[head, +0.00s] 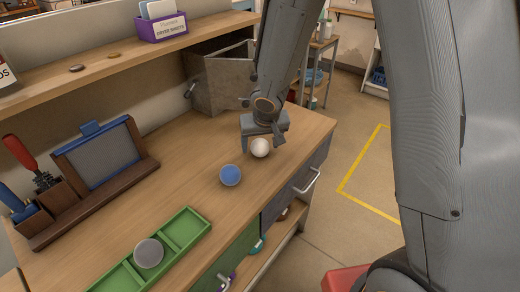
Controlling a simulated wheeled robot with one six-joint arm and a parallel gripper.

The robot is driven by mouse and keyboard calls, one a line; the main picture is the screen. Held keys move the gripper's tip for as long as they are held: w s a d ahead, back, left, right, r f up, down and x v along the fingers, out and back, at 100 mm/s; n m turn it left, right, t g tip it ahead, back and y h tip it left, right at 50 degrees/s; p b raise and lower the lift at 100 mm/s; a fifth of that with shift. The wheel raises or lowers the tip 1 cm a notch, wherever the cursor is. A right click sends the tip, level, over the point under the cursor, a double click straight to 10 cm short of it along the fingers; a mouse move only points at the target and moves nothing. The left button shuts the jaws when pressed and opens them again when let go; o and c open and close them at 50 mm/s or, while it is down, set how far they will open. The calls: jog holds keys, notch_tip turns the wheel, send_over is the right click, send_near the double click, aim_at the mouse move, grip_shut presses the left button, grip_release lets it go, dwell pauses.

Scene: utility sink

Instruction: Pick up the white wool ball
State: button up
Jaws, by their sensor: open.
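The white wool ball (260,148) rests on the wooden bench top near its right end. My gripper (262,140) points down over it, open, with a finger showing on either side of the ball. The gripper hides the ball's top, and I cannot tell whether the fingers touch it.
A blue ball (230,175) lies on the bench close to the front left of the white one. A grey ball (149,253) sits in the green divided tray (187,238). A metal bin (217,82) stands behind my gripper.

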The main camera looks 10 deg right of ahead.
jog(key=c, duration=1.2)
jog(key=shift+o, duration=0.2)
jog(key=shift+r, duration=0.15)
